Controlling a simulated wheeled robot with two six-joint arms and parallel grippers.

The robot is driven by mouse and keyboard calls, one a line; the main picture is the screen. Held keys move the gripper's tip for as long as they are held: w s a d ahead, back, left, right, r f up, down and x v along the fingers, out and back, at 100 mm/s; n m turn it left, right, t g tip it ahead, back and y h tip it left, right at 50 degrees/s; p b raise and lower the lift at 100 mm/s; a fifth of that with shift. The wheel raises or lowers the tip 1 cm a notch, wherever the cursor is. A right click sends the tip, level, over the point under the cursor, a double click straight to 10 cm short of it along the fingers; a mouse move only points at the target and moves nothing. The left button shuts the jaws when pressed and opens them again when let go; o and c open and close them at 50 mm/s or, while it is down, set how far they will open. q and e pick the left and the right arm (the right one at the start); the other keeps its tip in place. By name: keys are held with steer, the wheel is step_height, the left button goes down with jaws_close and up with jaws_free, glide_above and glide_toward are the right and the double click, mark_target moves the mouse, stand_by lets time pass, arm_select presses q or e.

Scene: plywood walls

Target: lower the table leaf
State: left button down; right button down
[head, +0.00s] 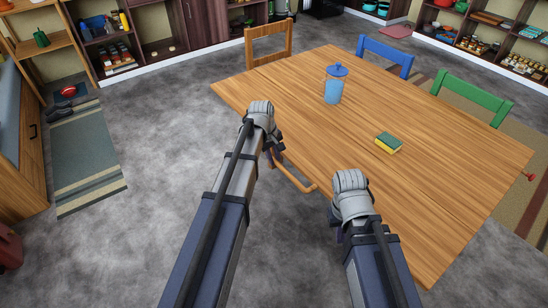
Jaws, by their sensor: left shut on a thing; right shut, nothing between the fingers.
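The wooden table (430,150) stands ahead with its top level. I cannot make out where its leaf begins. An orange-brown wooden bar (296,177) juts out at the near left edge, just below the top. My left gripper (272,150) is at the inner end of this bar and shut on it; its fingers are mostly hidden behind the wrist. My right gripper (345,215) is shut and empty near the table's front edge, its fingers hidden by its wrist.
A blue-lidded jar (334,88) and a green-yellow sponge (388,142) stand on the tabletop. Wooden (268,45), blue (385,52) and green (472,95) chairs are around the far sides. Grey floor (150,130) at left is clear, with a striped rug (85,155) beyond.

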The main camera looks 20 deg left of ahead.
arm_select(q)
steer(key=shift+f, duration=0.1)
stand_by(0.6)
steer(key=w+d+f+t+h+b, duration=0.2)
steer(key=w+f+t+h+b, duration=0.15)
steer(key=f+b, duration=1.05)
steer(key=w+d+f+t+h+b, duration=0.3)
steer(key=f+b, duration=0.6)
steer(key=b, duration=1)
steer(key=w+r+b+x, duration=0.1)
steer(key=b+x, duration=0.9)
steer(key=x, duration=1.1)
steer(key=shift+w+t+y+b, duration=0.35)
steer(key=shift+w+y, duration=0.1)
steer(key=shift+w, duration=0.15)
steer(key=shift+a, duration=0.1)
